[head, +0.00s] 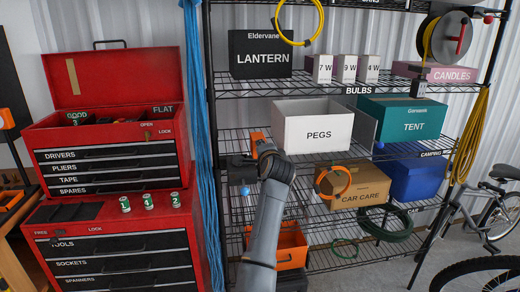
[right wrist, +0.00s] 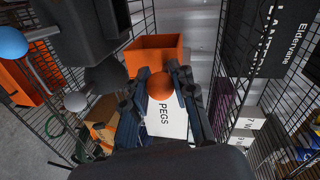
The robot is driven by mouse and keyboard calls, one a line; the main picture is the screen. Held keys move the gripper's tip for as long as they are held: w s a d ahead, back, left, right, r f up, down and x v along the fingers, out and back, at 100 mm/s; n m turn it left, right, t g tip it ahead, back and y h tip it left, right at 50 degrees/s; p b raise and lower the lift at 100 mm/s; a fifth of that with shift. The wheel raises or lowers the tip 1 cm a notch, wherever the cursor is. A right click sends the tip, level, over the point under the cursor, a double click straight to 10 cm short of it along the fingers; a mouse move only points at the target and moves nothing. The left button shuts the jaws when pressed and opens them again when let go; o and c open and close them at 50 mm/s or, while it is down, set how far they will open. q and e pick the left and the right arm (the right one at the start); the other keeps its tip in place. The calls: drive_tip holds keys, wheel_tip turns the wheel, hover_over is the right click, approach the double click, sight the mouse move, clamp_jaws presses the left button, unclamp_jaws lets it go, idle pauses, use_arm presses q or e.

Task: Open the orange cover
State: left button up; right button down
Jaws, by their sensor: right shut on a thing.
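An orange box-like cover (head: 257,139) shows in the head view in front of the shelf, left of the white PEGS box, partly behind my right gripper (head: 267,153). In the right wrist view the orange cover (right wrist: 155,52) lies just beyond the fingertips. A round orange knob (right wrist: 160,87) sits between the two dark fingers of my right gripper (right wrist: 161,80), which is shut on it. Whether the knob joins the cover is hard to see. My left gripper is not in view.
A blue ball (head: 245,190) on a lever hangs below; a grey ball (right wrist: 75,101) is near it in the wrist view. The PEGS box (head: 313,130) stands close on the right. An orange bin (head: 291,246) is lower. A red tool chest (head: 110,150) stands left.

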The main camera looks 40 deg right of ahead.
drive_tip(key=shift+f, duration=0.25)
drive_tip(key=c, duration=1.2)
unclamp_jaws()
drive_tip(key=shift+o, duration=0.6)
drive_tip(key=shift+s+r, duration=0.1)
drive_tip(key=shift+r, duration=0.05)
drive_tip(key=v, duration=1.2)
